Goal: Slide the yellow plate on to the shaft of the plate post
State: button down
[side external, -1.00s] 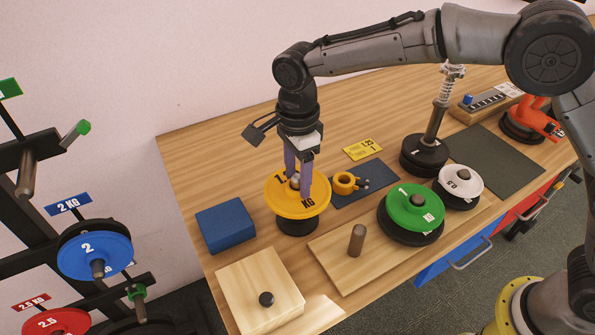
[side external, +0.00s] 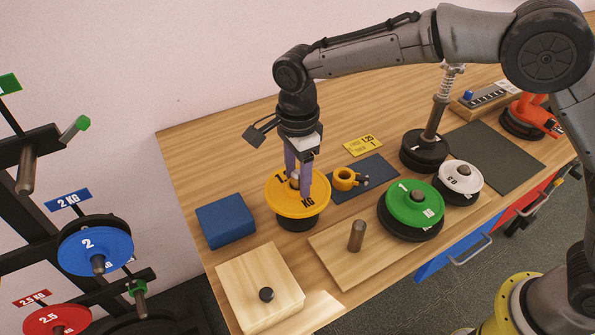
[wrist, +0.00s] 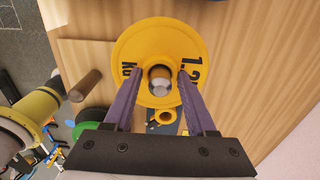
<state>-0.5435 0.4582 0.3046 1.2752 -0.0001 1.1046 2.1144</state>
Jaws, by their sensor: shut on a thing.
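The yellow plate (side external: 275,197), marked 1.25 KG, is roughly level above a dark round base (side external: 296,224), which I take for the plate post. The plate hides most of this base. In the wrist view the yellow plate (wrist: 150,35) has a grey, round-ended shaft (wrist: 160,77) showing in its centre hole, so the plate is around the shaft's top. How far down it sits cannot be told. My gripper (side external: 298,190) points down and is shut on the middle part of the yellow plate, its purple fingers on either side of the hole.
A blue block (side external: 225,222) and a wooden block with a dark knob (side external: 245,275) stand near. A wooden board (side external: 330,262) has a bare peg (side external: 356,236), a green plate (side external: 405,213) and a white plate (side external: 462,173). A yellow ring-shaped item (side external: 344,180) lies close on the right.

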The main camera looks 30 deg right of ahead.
jog(key=shift+w+f, duration=0.1)
jog(key=shift+f, duration=1.05)
jog(key=shift+f, duration=0.45)
dwell(0.3)
jog(key=shift+f, duration=0.65)
jog(key=shift+f, duration=0.1)
jog(key=shift+c, duration=0.6)
grip_release()
jog(key=shift+s+f, duration=0.2)
jog(key=shift+f, duration=0.05)
notch_tip(320, 180, up, 14)
jog(key=shift+w+r, duration=0.1)
